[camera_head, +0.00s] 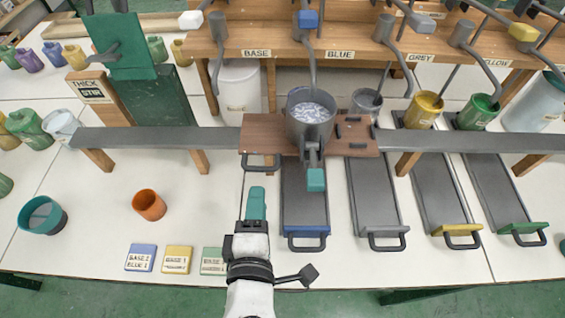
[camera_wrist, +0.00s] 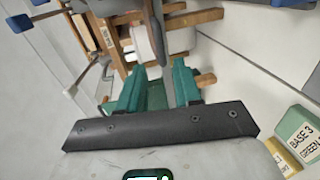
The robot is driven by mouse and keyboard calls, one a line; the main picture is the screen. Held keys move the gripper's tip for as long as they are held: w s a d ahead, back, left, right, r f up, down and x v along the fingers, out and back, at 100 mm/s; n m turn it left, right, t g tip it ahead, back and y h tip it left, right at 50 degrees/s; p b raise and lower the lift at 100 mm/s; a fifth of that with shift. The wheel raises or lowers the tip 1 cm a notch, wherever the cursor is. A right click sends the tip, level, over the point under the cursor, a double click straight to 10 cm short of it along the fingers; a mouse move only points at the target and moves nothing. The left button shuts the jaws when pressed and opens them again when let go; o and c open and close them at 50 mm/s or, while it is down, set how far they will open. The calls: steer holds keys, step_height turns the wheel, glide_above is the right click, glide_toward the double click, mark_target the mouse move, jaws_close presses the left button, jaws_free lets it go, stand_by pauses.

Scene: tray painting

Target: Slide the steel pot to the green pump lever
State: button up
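The steel pot (camera_head: 310,130) stands upright on a wooden carriage (camera_head: 262,134) on the grey rail, below the blue-knobbed lever (camera_head: 307,19). It holds pale, streaky contents. A handle with a teal grip (camera_head: 316,180) sticks out from its front. My gripper (camera_head: 256,190) has teal fingers and is in front of the rail, left of the pot's handle and apart from it. The wrist view shows the fingers (camera_wrist: 158,82) spread, with nothing held between them. I cannot make out a green pump lever; the rightmost knob clearly seen is yellow (camera_head: 523,32).
The grey rail (camera_head: 470,140) runs left and right across the table. Right of the pot, a grey bucket (camera_head: 366,103), a yellow pot (camera_head: 423,110) and a green pot (camera_head: 477,112) stand behind it. An orange cup (camera_head: 149,205) and several cards (camera_head: 177,259) lie left of my gripper.

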mark_target(261, 167)
steer(key=x, duration=0.9)
steer(key=shift+w+f+p, duration=0.15)
steer(key=shift+w+p, duration=0.2)
steer(key=shift+c, duration=0.3)
jaws_close()
